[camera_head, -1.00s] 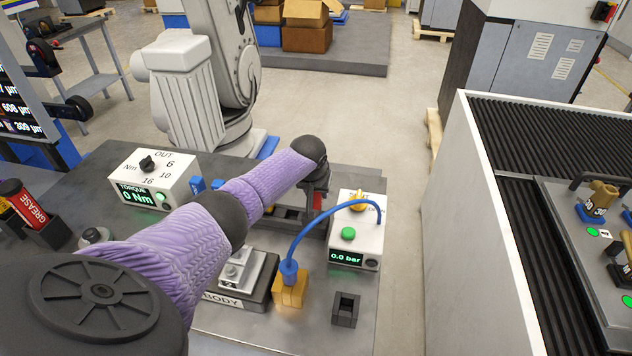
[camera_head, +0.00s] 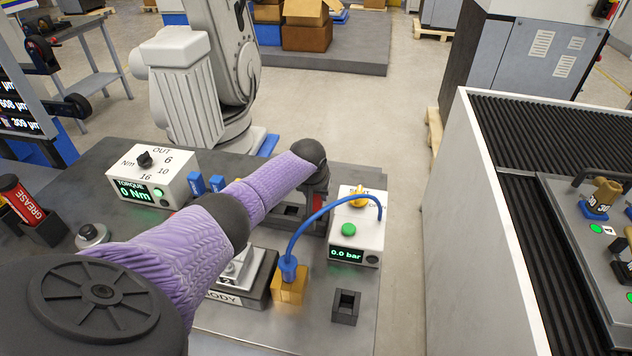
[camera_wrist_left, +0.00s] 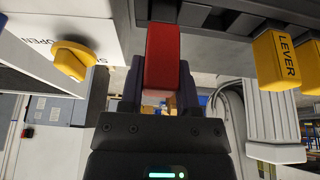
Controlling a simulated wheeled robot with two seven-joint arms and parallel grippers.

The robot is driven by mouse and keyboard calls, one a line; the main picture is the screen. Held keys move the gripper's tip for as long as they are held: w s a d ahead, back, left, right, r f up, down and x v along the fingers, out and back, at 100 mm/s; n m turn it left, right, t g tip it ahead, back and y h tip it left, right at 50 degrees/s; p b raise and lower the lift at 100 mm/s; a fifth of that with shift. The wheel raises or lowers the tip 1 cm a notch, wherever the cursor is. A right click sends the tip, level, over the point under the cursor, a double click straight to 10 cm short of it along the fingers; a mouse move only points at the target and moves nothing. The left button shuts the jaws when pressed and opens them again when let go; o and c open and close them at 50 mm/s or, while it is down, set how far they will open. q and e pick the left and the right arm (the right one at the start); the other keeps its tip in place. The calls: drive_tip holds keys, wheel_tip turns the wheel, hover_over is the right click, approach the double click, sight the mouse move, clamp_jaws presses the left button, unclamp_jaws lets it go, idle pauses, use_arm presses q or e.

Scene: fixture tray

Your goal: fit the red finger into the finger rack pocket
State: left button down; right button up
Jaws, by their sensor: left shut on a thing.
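My left gripper (camera_wrist_left: 162,82) is shut on the red finger (camera_wrist_left: 162,55), which sits between its two dark jaws in the left wrist view. The top end of the red finger meets a dark grey structure (camera_wrist_left: 215,28) there; I cannot tell whether it is inside a pocket or only close. My right gripper is not in view.
The white pressure box (camera_head: 357,232) with a yellow knob stands close right of the gripper. A blue hose (camera_head: 310,226) arcs from it to an orange block (camera_head: 289,287). A small black socket (camera_head: 345,308) stands in front. The torque box (camera_head: 150,180) is at left. Yellow lever parts (camera_wrist_left: 277,60) show in the wrist view.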

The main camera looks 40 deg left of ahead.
use_arm(q)
drive_tip(key=shift+f+b, duration=0.4)
drive_tip(key=shift+f, duration=0.3)
drive_tip(key=shift+c, duration=1.2)
unclamp_jaws()
drive_tip(key=p+v, duration=0.5)
drive_tip(key=v, duration=0.5)
drive_tip(key=shift+f, duration=0.1)
